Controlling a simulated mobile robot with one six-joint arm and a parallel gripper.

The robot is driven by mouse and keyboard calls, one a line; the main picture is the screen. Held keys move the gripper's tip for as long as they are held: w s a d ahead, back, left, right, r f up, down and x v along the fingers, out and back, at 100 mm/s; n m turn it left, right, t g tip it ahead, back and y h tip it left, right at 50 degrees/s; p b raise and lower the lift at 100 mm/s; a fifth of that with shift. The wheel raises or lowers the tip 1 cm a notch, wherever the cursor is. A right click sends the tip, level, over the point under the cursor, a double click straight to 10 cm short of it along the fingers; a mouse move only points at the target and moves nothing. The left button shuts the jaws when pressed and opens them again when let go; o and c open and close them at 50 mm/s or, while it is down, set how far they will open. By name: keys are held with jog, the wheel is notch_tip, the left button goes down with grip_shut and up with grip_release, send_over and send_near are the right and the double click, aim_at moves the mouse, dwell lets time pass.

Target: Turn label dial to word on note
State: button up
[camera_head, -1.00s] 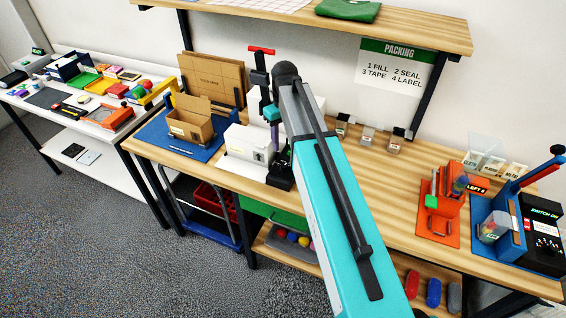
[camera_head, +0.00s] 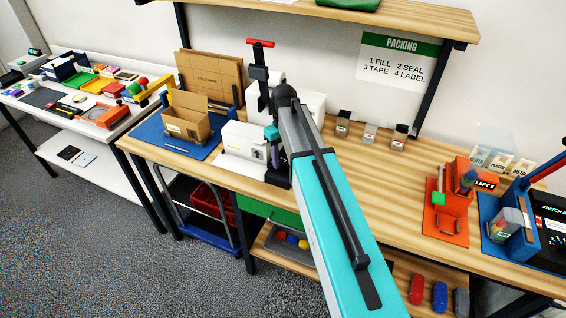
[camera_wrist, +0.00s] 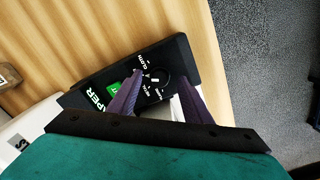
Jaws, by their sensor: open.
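The label dial (camera_wrist: 156,78) is a round dark knob on a black panel (camera_wrist: 180,56), ringed by small white words, one of which reads CLOTH. Large letters on the panel show part of a word ending in "PER", next to a small green patch (camera_wrist: 114,88). My gripper (camera_wrist: 158,82) is open, its two purple fingers over the panel on either side of the dial. I cannot tell whether they touch it. In the head view the white machine (camera_head: 243,138) stands beside my arm, which hides much of the gripper. I cannot make out a note with a readable dial word.
An open carton (camera_head: 187,122) stands on a blue mat left of the machine. A PACKING sign (camera_head: 396,62) hangs on the wall. Orange (camera_head: 446,220) and blue (camera_head: 508,232) stations stand at the right. Bare wooden bench (camera_head: 375,180) lies between them and my arm.

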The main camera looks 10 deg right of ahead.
jog(key=shift+f, duration=0.45)
jog(key=shift+c, duration=0.4)
jog(key=c, duration=1)
